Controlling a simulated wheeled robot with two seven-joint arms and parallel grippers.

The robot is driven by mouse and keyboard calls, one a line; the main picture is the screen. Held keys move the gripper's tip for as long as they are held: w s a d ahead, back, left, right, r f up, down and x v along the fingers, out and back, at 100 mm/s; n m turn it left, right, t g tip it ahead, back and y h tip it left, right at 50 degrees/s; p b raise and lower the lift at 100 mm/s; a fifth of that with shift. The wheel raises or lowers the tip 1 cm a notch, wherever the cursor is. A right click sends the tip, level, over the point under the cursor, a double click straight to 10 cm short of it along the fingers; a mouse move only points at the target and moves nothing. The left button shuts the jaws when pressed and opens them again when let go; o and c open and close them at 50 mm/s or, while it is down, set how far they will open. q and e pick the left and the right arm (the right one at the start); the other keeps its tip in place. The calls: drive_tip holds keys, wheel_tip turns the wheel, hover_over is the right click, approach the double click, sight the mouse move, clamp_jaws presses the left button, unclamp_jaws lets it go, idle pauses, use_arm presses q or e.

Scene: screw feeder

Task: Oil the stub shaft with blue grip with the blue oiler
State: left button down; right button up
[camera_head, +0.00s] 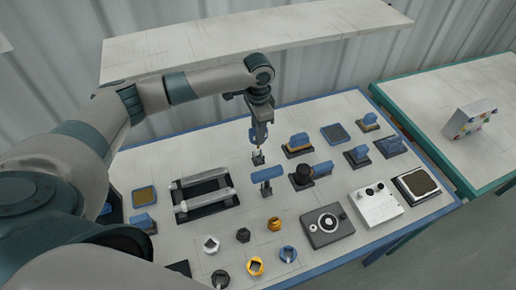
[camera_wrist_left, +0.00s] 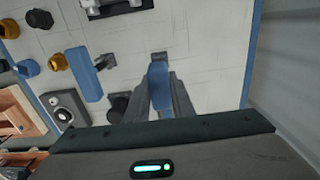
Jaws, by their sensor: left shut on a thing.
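My left gripper (camera_head: 258,146) points down over the table and is shut on a blue piece (camera_wrist_left: 158,76). In the left wrist view its fingers (camera_wrist_left: 172,90) close around this piece, with a small dark block (camera_wrist_left: 158,57) at its far end. The head view shows a small dark block with a pale top (camera_head: 257,158) just below the fingertips; I cannot tell whether the held piece touches it. I cannot tell if the held piece is the oiler or the shaft's grip. A T-shaped blue piece (camera_head: 266,174) stands close by. My right gripper is not in view.
Several blue-topped pieces (camera_head: 300,141) stand at right. A rack with two pale bars (camera_head: 203,192) lies at left. Yellow, black and white nuts (camera_head: 255,266), a grey dial box (camera_head: 326,225) and a white box (camera_head: 377,204) are in front. A pale shelf (camera_head: 250,35) runs behind.

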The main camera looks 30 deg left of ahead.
use_arm(q)
drive_tip(key=shift+d+b, duration=0.3)
drive_tip(key=shift+d, duration=0.3)
drive_tip(key=s+d+r+n+b, duration=0.1)
drive_tip(key=s+d+n+b, duration=0.1)
drive_tip(key=d+b, duration=0.35)
drive_tip(key=s+d+n+b, duration=0.2)
drive_tip(key=d, duration=0.7)
drive_tip(key=s+d+n+b, duration=0.4)
drive_tip(key=s+d+b, duration=0.2)
drive_tip(key=s, duration=0.5)
drive_tip(key=shift+s+d+f, duration=0.3)
drive_tip(key=shift+d, duration=0.15)
